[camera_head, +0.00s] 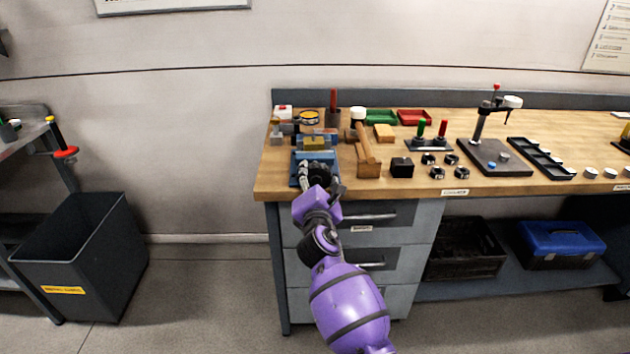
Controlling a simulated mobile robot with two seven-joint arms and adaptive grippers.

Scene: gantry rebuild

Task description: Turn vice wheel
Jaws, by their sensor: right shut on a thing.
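The vice (317,155), blue with grey parts, stands at the left front of the wooden workbench. A yellowish block (311,144) sits at its jaws. My right gripper (319,178) is at the front of the vice, at the bench's front edge, at the end of my purple arm. It is shut on the dark vice wheel, which is mostly hidden by the fingers. The wheel's turn angle cannot be told. My left gripper is not in view.
A wooden mallet (366,145) leans on a block just right of the vice. A black block (402,167) and several small dark parts lie further right. Drawers (395,262) are below. A grey bin (85,255) stands on the floor at left.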

